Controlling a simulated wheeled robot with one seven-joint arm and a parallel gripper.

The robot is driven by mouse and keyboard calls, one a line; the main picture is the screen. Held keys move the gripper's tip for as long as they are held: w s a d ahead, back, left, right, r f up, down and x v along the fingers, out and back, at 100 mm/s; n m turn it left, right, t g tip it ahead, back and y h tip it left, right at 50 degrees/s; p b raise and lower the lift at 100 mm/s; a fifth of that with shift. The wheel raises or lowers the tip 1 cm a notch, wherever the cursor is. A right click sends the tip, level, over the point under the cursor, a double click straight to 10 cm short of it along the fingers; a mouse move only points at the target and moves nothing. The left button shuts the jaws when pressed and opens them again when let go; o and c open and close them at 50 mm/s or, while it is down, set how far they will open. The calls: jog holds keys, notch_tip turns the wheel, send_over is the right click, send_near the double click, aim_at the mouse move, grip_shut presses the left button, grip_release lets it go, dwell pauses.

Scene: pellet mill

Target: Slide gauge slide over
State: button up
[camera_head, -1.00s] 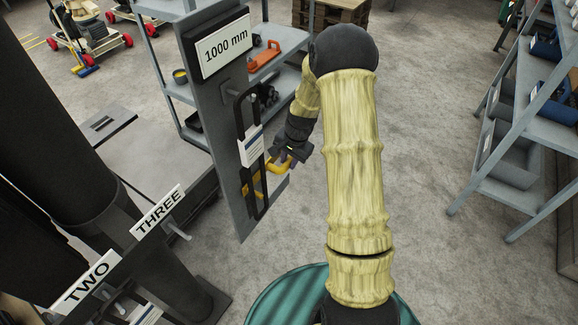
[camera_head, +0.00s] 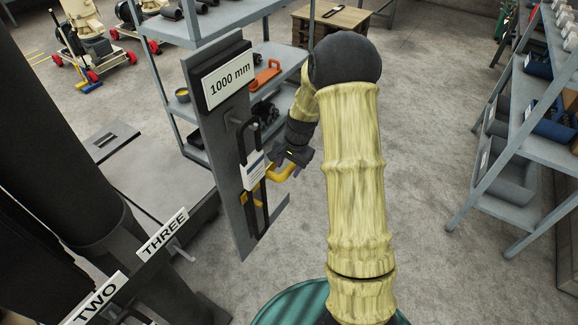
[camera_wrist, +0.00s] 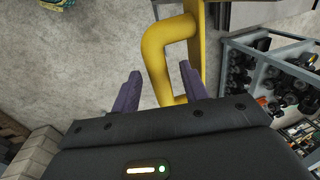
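The gauge is an upright grey panel (camera_head: 200,140) with a black vertical rail (camera_head: 263,215) and a white "1000 mm" sign (camera_head: 228,79). A white label (camera_head: 254,172) is on it. The gauge slide's yellow bent handle (camera_head: 283,172) sticks out to the right, just below the label. My gripper (camera_head: 291,163) is at this handle. In the wrist view my gripper (camera_wrist: 160,72) has its two purple fingers apart, with the yellow handle (camera_wrist: 154,52) between them. A gap shows beside the left finger; the right finger is close to the handle, contact unclear.
Shelving (camera_head: 190,35) with tools stands behind the panel. Signs "THREE" (camera_head: 162,233) and "TWO" (camera_head: 95,299) and a dark column (camera_head: 60,130) are at the left. Another shelf rack (camera_head: 482,190) is at the right.

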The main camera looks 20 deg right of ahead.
jog(key=shift+f, duration=0.15)
jog(key=b+v, duration=0.3)
jog(key=v, duration=1.4)
jog(key=shift+r, duration=0.25)
jog(key=shift+w, duration=0.1)
jog(key=s+a+f+n, duration=0.2)
jog(key=s+n, duration=0.1)
jog(key=s, duration=0.3)
jog(key=s+a+f+n+h, duration=0.1)
jog(key=s+a+f+n, duration=0.2)
jog(key=s, duration=0.3)
jog(key=s+a+f+n, duration=0.2)
jog(key=s+a+n, duration=0.1)
jog(key=s, duration=0.4)
jog(key=shift+f+n+t, duration=0.3)
jog(key=shift+f+n, duration=0.1)
jog(key=shift+n, duration=0.2)
